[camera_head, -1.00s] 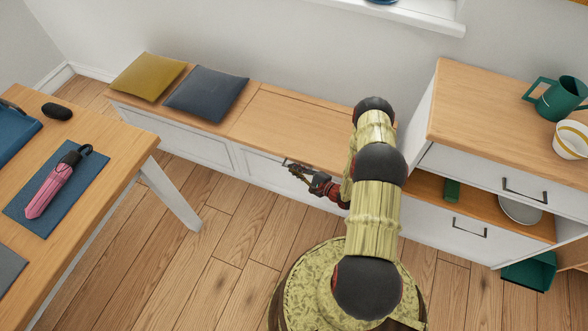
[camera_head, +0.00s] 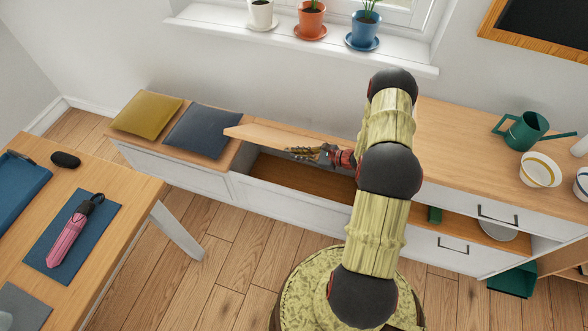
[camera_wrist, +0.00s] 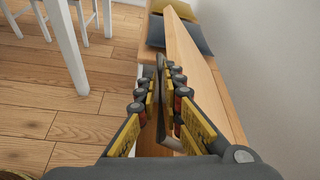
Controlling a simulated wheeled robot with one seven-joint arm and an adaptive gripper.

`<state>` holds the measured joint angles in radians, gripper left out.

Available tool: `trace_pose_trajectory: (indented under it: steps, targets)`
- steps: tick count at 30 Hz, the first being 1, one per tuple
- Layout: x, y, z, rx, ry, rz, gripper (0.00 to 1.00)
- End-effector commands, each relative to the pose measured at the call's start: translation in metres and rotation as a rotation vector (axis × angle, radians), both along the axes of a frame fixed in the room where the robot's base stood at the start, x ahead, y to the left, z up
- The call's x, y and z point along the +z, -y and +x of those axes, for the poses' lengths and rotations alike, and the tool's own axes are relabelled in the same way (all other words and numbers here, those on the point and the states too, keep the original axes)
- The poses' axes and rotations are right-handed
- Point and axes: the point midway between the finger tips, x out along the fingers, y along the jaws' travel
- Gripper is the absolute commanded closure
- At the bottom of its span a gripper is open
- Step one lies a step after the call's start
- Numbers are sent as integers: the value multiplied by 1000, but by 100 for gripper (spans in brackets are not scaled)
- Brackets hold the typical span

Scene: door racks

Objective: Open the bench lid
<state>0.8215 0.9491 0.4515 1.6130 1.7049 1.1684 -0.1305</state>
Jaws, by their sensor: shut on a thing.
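The wooden bench lid (camera_head: 275,136) is tilted up, its front edge raised above the bench (camera_head: 230,185). Below it the brown inside of the bench compartment (camera_head: 295,178) shows. My gripper (camera_head: 305,152) is at the lid's front edge, shut on what appears to be the lid's handle. In the wrist view my gripper (camera_wrist: 162,82) has its fingers on either side of a thin grey handle (camera_wrist: 162,100), and the raised lid (camera_wrist: 190,62) runs away beside it. The handle is mostly hidden by the fingers in the head view.
A dark blue cushion (camera_head: 203,130) and a yellow cushion (camera_head: 147,112) lie on the bench's left part. A table (camera_head: 130,205) with a pink umbrella (camera_head: 72,235) stands at left. A cabinet (camera_head: 465,150) stands close at right. Wooden floor is open between table and bench.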

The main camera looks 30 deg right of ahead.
Motion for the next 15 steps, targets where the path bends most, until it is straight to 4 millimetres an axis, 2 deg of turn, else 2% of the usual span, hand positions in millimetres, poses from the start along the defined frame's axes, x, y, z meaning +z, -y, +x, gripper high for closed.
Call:
trace_pose_trajectory:
  steps: [1, 6, 12, 15]
  targets:
    - [18, 12, 9, 0, -14, 21, 100]
    - [51, 41, 32, 1, -94, 123, 100]
    - [81, 76, 60, 0, -178, 231, 100]
    - [92, 92, 72, 0, -176, 228, 100]
